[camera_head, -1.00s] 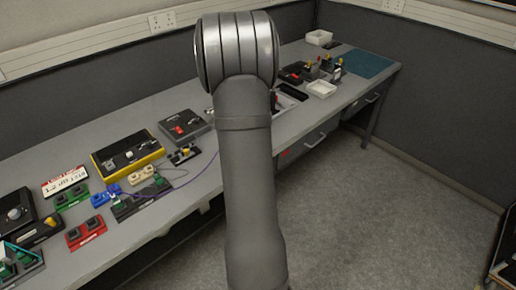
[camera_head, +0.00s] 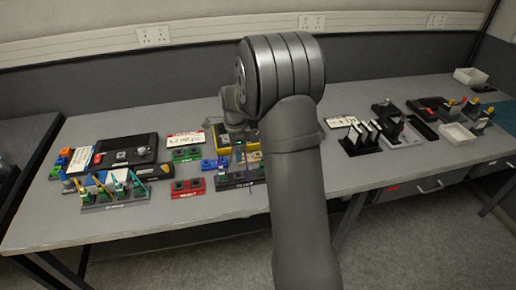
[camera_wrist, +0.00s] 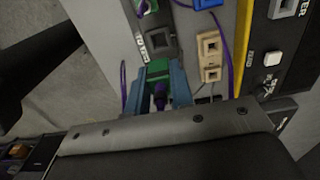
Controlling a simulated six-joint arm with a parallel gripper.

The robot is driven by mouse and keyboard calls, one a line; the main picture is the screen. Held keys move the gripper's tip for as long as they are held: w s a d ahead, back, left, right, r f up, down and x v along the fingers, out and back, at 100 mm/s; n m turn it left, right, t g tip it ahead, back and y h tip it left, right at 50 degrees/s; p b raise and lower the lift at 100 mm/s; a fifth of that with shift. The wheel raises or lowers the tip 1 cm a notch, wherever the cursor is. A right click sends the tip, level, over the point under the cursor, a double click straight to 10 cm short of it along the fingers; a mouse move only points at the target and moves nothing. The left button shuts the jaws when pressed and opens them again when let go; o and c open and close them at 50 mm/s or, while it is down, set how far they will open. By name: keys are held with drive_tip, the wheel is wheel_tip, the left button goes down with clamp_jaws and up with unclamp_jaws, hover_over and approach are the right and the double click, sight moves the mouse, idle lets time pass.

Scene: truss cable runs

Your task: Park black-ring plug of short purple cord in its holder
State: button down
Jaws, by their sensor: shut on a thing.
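My gripper (camera_wrist: 159,92) is shut on a purple plug (camera_wrist: 160,98) of the purple cord, over a dark holder. A green insert (camera_wrist: 158,67) of the holder shows just beyond the plug, between the fingers. I cannot tell whether the plug is seated, and its ring is not clear. The dark holder (camera_wrist: 160,38) has a white label on its left side. In the head view my gripper (camera_head: 239,147) is small, above the dark holder (camera_head: 231,185), partly hidden by my arm. Purple cord (camera_wrist: 226,50) runs around a beige block at the right.
The beige two-socket block (camera_wrist: 210,57) stands close right of the gripper. Further right is a yellow-edged device (camera_wrist: 243,40). In the head view a red block (camera_head: 188,188) and a rack of upright tools (camera_head: 115,192) stand left. The floor lies beyond the front edge.

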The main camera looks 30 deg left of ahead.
drive_tip(key=shift+s+a+f, duration=0.15)
drive_tip(key=shift+f, duration=2.8)
drive_tip(key=shift+f, duration=0.85)
drive_tip(key=c, duration=1.2)
unclamp_jaws()
drive_tip(key=shift+r, duration=0.1)
drive_tip(key=shift+r, duration=2.45)
drive_tip(key=shift+r, duration=0.1)
